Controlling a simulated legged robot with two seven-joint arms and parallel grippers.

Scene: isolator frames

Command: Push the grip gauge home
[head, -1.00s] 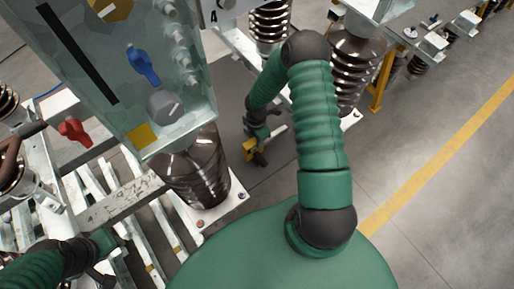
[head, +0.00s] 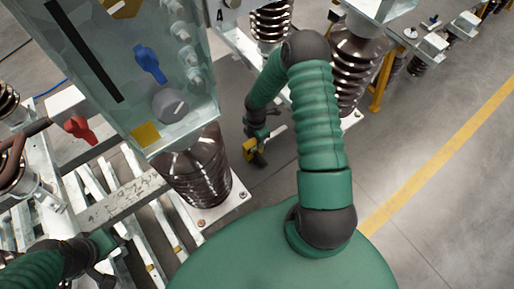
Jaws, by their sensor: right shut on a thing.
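My right gripper (head: 257,146) is small and partly hidden behind its own wrist, in the middle of the head view.
A clear-walled cabinet (head: 130,100) with a blue handle (head: 148,64) and grey knob (head: 169,105) stands left of my right arm. Brown ribbed insulators (head: 198,172) stand below and behind it. A red handle (head: 80,128) is at the left. Grey floor (head: 440,185) is clear at the right.

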